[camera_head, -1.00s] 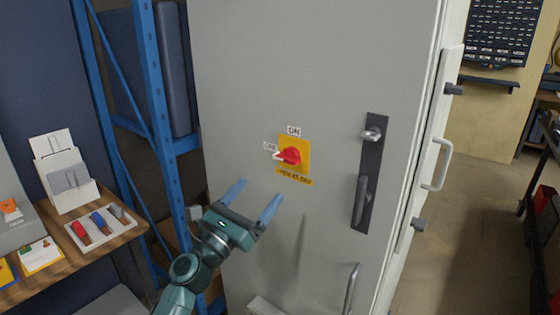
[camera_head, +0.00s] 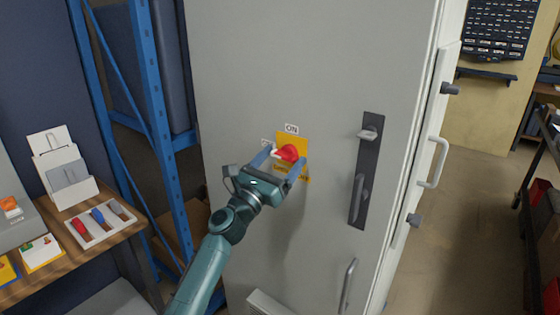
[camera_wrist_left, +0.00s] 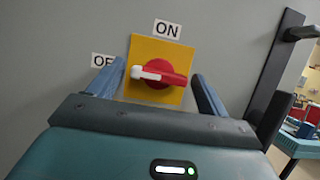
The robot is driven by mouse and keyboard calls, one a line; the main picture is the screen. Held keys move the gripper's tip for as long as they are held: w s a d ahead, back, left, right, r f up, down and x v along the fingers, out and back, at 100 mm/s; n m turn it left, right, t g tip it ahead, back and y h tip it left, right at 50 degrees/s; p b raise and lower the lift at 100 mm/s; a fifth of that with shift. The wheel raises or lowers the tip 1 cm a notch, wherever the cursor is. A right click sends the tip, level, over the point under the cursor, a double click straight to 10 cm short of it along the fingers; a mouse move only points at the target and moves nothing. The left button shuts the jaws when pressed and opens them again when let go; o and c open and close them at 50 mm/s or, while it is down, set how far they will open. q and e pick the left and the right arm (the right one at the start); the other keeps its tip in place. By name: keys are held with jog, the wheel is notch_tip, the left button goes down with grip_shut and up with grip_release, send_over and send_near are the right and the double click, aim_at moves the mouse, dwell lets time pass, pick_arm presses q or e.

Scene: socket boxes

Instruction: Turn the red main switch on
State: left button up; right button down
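The red main switch (camera_head: 288,153) sits on a yellow plate (camera_head: 304,143) on the grey cabinet door. In the left wrist view the red switch (camera_wrist_left: 160,73) has its handle lying sideways, with its white tip pointing left toward the partly hidden OFF label (camera_wrist_left: 101,61). The ON label (camera_wrist_left: 167,29) is above the plate. My left gripper (camera_head: 279,164) is open, with one blue finger on each side of the switch. No contact with the handle shows in the left wrist view. My right gripper is not in view.
A dark handle plate (camera_head: 367,170) with a lever is on the door right of the switch. A bar handle (camera_head: 348,285) is lower down. A blue rack (camera_head: 150,90) stands left of the cabinet. A wooden bench (camera_head: 62,268) holds a white tray of tools (camera_head: 100,226).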

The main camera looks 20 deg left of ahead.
pick_arm(q)
jog(key=c, duration=0.9)
jog(key=shift+o, duration=0.2)
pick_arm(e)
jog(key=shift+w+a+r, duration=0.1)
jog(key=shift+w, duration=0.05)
